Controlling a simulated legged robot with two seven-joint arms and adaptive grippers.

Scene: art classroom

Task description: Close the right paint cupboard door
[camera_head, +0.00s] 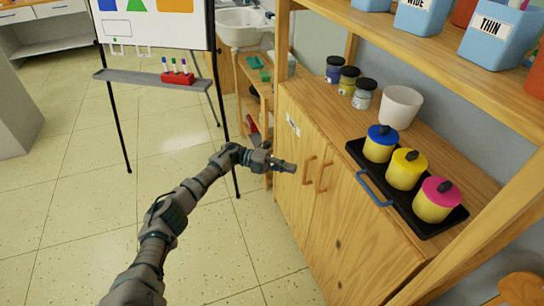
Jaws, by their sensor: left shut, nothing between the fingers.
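The wooden paint cupboard has two doors at its front. The left door (291,180) carries a small white label and a wooden bar handle (308,171). The right door (350,235) has a matching handle (323,176) near the seam. Both doors look about flush with the cupboard front; a small gap cannot be told from here. My left gripper (290,167) is shut and empty, pointing right, just left of the left door's handle in the picture. Whether it touches the door is unclear. My right gripper is out of view.
On the cupboard top are a black tray (455,222) with several lidded paint pots, its blue handle (374,188) overhanging the front edge, a white pot (400,106) and jars (348,80). An easel (150,82) stands left. Floor (75,215) is clear.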

